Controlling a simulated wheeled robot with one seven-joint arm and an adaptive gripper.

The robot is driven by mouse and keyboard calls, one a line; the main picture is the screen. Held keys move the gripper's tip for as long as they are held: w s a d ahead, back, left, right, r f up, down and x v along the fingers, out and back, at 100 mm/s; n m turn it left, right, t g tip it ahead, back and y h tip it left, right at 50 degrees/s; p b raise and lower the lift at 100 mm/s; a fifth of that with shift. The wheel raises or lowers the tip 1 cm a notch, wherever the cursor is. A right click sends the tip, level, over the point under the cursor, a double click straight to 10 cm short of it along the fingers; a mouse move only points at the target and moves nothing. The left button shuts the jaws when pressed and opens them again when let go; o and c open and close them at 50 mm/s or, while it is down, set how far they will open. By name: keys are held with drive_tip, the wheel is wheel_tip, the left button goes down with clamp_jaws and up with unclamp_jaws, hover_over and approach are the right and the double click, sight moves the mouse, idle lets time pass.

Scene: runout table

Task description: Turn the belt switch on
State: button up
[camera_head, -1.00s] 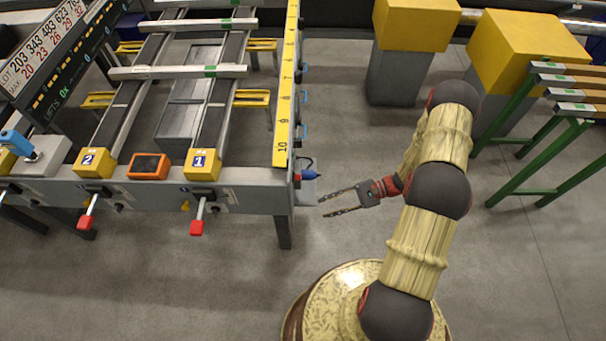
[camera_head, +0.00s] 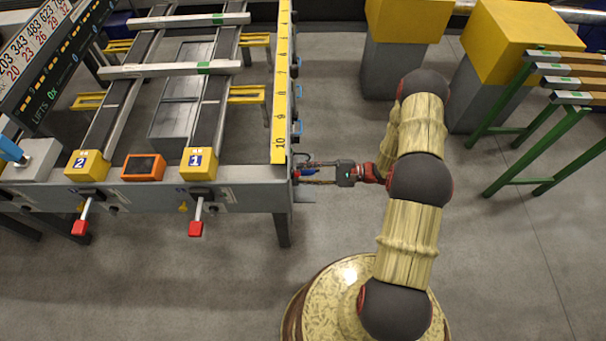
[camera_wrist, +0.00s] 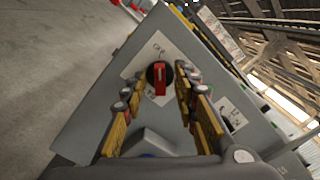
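The belt switch (camera_wrist: 160,76) is a round black knob with a red bar, on a white plate with small lettering. The plate is on the grey end face of the runout table. The bar stands close to upright in the wrist view; the lettering is too small to read surely. My gripper (camera_wrist: 154,84) is open, with one finger on each side of the knob; contact cannot be told. In the head view my gripper (camera_head: 308,172) reaches the table's right end from the right, and the switch is hard to make out there.
A grey box with a blue part (camera_wrist: 148,144) sits just below the switch. Another plate (camera_wrist: 232,117) is to its right. The runout table (camera_head: 250,193) has red-tipped levers (camera_head: 196,228) along its front. Yellow-topped blocks (camera_head: 408,20) and a green-legged rack (camera_head: 535,125) stand right.

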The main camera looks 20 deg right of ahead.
drive_tip(key=shift+w+a, duration=0.1)
drive_tip(key=shift+a, duration=0.2)
drive_tip(key=shift+c, duration=0.6)
clamp_jaws()
